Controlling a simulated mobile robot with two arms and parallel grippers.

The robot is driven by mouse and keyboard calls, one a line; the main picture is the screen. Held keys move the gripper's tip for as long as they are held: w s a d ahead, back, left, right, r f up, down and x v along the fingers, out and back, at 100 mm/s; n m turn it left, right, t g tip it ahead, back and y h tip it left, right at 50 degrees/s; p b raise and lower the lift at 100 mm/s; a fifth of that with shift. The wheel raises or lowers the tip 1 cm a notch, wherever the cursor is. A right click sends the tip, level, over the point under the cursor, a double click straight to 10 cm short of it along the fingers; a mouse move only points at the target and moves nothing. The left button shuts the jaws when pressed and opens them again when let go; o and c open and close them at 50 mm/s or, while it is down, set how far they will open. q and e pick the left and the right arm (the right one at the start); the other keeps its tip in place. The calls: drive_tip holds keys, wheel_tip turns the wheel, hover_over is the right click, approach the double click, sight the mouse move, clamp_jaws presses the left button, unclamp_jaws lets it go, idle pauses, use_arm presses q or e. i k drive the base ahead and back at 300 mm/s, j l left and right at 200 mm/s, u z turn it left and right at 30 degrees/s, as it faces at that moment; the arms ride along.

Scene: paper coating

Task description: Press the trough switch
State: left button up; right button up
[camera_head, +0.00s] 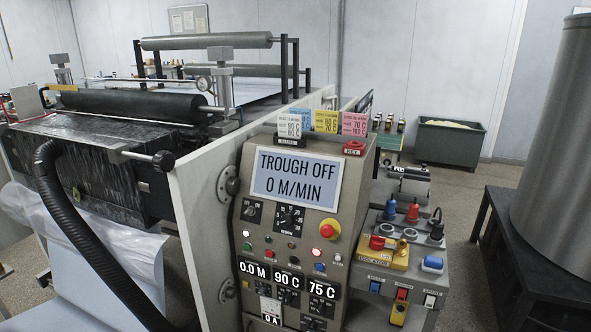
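A grey control panel (354,180) stands at the middle, with a display (296,178) reading "TROUGH OFF 0 M/MIN". Below it are a rotary dial (289,217), a small rotary switch (252,210), a round red button (330,229) on a yellow base, and rows of small coloured buttons and lamps. Three readouts show 0.0 M (254,271), 90 C (288,281) and 75 C (322,290). The labels are too small to tell which is the trough switch. Neither gripper is in view.
The coating machine's rollers (130,105) and a black corrugated hose (80,230) are at left. A yellow isolator box (385,252) sits on the side box. A dark stand (520,250) carries a large metal cylinder (555,140) at right. A green bin (450,143) stands behind; floor between is clear.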

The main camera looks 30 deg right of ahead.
sight(401, 293)
drive_tip(key=z, duration=1.65)
